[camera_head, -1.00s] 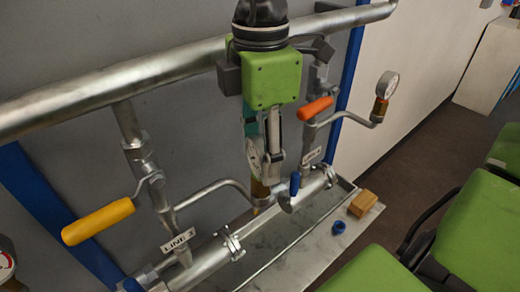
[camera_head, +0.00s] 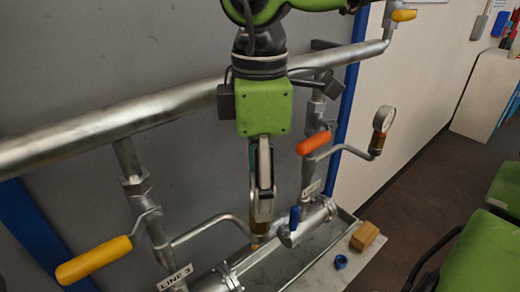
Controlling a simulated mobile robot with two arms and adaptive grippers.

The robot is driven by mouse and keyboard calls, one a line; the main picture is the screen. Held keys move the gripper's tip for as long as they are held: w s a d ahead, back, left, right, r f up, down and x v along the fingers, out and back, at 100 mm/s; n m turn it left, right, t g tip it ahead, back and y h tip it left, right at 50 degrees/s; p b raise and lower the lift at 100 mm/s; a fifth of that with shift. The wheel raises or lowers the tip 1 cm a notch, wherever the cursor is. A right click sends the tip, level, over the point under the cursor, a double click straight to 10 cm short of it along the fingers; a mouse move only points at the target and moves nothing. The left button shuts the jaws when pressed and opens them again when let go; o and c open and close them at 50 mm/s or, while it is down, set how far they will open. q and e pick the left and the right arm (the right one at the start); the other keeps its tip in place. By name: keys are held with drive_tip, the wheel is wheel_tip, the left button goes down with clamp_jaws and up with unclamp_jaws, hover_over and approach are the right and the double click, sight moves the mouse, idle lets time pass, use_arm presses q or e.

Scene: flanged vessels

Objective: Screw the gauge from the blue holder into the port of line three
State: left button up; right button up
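The line three label (camera_head: 174,278) hangs under a valve with a yellow handle (camera_head: 92,260). A bent pipe (camera_head: 205,224) runs right from that line to below my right gripper (camera_head: 260,215). The gripper comes down from above, pointing down, with its fingers shut around the gauge. The gauge's dial is hidden behind the fingers; a bit of its brass fitting (camera_head: 256,240) shows below them at the pipe's end. I cannot tell how deep the thread sits. The blue holder (camera_head: 341,262) is an empty ring on the tray's edge. My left gripper is not in view.
The neighbouring line on the right has an orange handle (camera_head: 313,143) and its own mounted gauge (camera_head: 383,120). A blue handle (camera_head: 294,218) stands close right of the gripper. A wooden block (camera_head: 364,237) lies by the holder. Green chairs (camera_head: 485,255) stand at the right.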

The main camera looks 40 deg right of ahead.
wheel_tip(320, 180, up, 11)
drive_tip(key=shift+f, duration=0.1)
idle(0.3)
